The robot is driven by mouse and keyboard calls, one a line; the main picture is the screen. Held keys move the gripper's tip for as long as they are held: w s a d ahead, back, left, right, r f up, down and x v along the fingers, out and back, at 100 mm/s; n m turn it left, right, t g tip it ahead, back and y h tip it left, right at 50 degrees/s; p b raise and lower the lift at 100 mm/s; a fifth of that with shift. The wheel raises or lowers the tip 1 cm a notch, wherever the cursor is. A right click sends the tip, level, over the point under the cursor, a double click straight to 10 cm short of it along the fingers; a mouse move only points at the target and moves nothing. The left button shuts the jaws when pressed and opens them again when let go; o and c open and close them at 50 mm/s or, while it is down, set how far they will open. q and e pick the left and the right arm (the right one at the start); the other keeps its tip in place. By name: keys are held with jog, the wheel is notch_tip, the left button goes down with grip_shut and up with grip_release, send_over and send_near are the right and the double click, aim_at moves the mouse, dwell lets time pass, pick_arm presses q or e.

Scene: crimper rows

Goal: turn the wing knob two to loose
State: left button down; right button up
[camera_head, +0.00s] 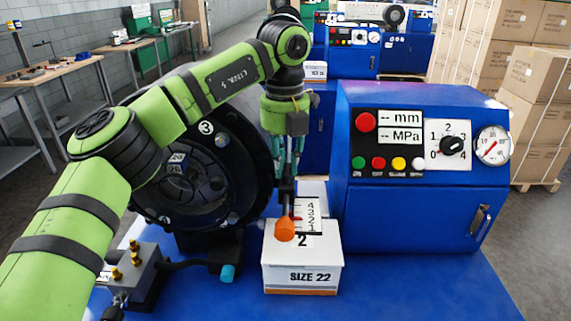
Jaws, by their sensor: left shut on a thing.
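An orange wing knob (284,230) sits at the top front of a white box (300,277) labelled "2" and "SIZE 22". A white scale plate (309,214) with numbers and a small red mark stands just behind and right of it. My left gripper (287,203) reaches straight down from above. Its dark fingers are shut on the orange knob, at its upper end. The fingers partly cover the knob and the plate, so the knob's exact turn is hard to read. My right gripper does not show.
A black crimper head (205,165) with numbered marks stands close left of the box. A blue control cabinet (412,215) with buttons, dial and gauge (492,146) stands right. A block with brass fittings (135,262) and a teal-ended rod (227,273) lie front left. The blue bench front right (430,290) is clear.

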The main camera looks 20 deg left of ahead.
pick_arm(q)
jog(key=shift+f+n, duration=0.1)
jog(key=shift+n, duration=0.5)
jog(key=c, duration=1.1)
grip_release()
jog(key=shift+c, duration=0.2)
jog(key=shift+r, duration=0.2)
notch_tip(320, 180, up, 12)
jog(key=shift+f, duration=0.15)
